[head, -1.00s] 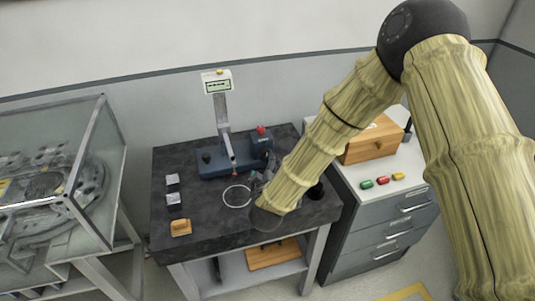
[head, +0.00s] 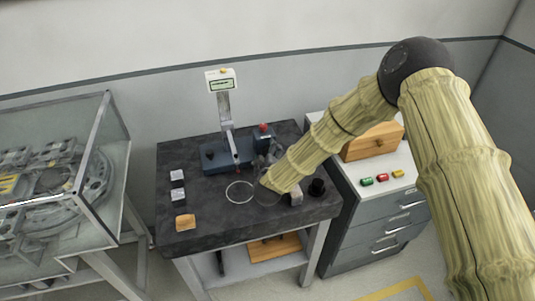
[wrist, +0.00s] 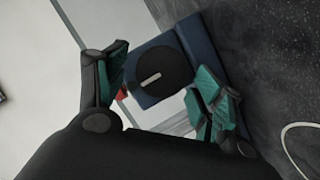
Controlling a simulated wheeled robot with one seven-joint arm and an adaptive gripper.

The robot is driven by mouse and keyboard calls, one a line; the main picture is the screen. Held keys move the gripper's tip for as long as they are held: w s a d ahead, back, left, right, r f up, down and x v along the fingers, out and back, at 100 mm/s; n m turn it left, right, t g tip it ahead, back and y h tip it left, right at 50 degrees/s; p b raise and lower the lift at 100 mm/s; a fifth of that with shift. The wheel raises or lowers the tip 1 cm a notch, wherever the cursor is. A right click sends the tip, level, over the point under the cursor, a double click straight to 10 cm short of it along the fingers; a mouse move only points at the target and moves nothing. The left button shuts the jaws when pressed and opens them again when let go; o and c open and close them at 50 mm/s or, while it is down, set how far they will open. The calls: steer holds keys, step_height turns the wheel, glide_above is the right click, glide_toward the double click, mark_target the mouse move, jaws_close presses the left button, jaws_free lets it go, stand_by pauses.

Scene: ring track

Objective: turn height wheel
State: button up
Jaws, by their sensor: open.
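The height gauge has a blue base (head: 222,157), an upright grey column and a small display (head: 220,80) at its top. A dark round wheel (wrist: 161,77) with a light bar mark sits on the blue block at the base's right end in the wrist view. My gripper (head: 270,155) is beside this right end in the head view, where it partly hides the block. In the wrist view my gripper (wrist: 160,95) is open, with green-padded fingers on either side of the wheel. The wheel appears between and beyond the fingers, and I cannot tell whether they touch it.
A red knob (head: 263,128) tops the block. A pale ring (head: 239,192) lies on the dark table (head: 215,222) in front. Metal blocks (head: 177,177) and a wooden block (head: 185,222) stand at left. A drawer cabinet (head: 375,235) is at right, a glass case (head: 112,150) at left.

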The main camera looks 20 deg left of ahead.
steer(key=shift+c, duration=0.2)
steer(key=c, duration=1)
steer(key=shift+o, duration=0.2)
steer(key=m+b, duration=0.1)
steer(key=m+g+y+b, duration=0.1)
steer(key=b, duration=0.1)
steer(key=m+g+b, duration=0.1)
steer(key=m, duration=0.1)
steer(key=shift+w+d+y+b, duration=0.2)
steer(key=shift+d+y+b, duration=0.05)
steer(key=shift+y+b, duration=0.15)
steer(key=shift+d+r+m+g+y+b, duration=0.1)
steer(key=shift+m+g+y+b, duration=0.45)
steer(key=shift+m+b, duration=0.8)
steer(key=o, duration=1)
